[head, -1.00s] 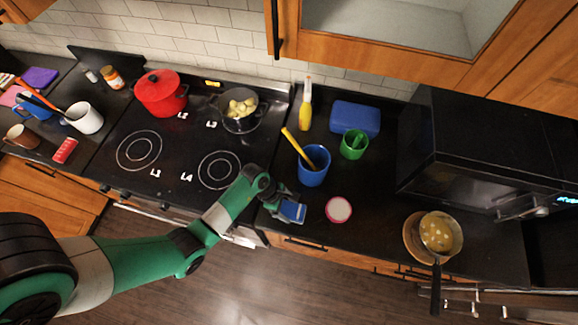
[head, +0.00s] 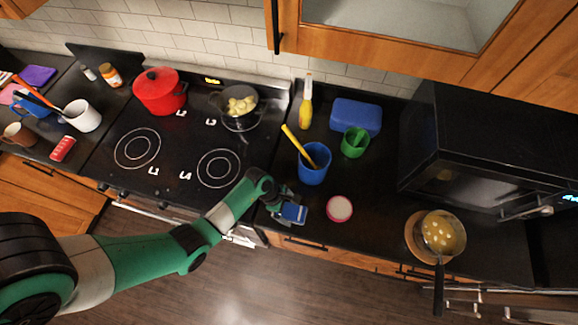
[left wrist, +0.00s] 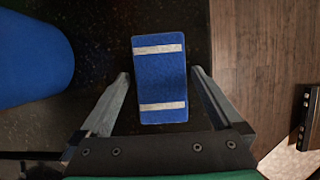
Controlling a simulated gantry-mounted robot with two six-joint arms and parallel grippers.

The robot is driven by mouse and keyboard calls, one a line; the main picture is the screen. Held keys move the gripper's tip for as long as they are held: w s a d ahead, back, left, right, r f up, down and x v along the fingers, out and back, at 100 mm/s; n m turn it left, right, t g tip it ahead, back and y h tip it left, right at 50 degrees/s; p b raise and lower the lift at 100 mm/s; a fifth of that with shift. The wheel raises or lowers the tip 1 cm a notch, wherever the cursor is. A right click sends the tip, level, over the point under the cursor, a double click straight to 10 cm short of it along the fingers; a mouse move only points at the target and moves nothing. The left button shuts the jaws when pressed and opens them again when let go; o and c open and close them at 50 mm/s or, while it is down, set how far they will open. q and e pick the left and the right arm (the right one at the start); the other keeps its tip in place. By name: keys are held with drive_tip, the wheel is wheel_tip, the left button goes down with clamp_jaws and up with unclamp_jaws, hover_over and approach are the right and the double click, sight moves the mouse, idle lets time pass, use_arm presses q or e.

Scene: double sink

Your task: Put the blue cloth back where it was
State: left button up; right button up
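The blue cloth (left wrist: 160,78) is a small blue rectangle with two pale stripes. In the left wrist view it lies between the two fingers of my left gripper (left wrist: 160,75), with a narrow gap on each side. In the head view the cloth (head: 294,213) is at the counter's front edge, right of the stove, partly hidden by my left gripper (head: 286,208). The gripper is open. I cannot tell whether the cloth rests flat on the counter. My right gripper is not in view.
A blue cup (head: 313,172) with a yellow-handled tool stands just behind the cloth. A pink-rimmed round container (head: 339,209) is to its right. Farther back are a green cup (head: 355,142) and a blue box (head: 356,117). A saucepan (head: 441,233) sits farther right.

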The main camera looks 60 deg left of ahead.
use_arm(q)
drive_tip(key=shift+r, duration=0.15)
drive_tip(key=shift+a+r+p, duration=0.1)
drive_tip(key=shift+r+p, duration=0.2)
drive_tip(key=shift+r, duration=0.05)
drive_tip(key=p+v, duration=0.3)
drive_tip(key=v, duration=0.8)
drive_tip(key=shift+s, duration=0.25)
drive_tip(key=shift+r, duration=0.1)
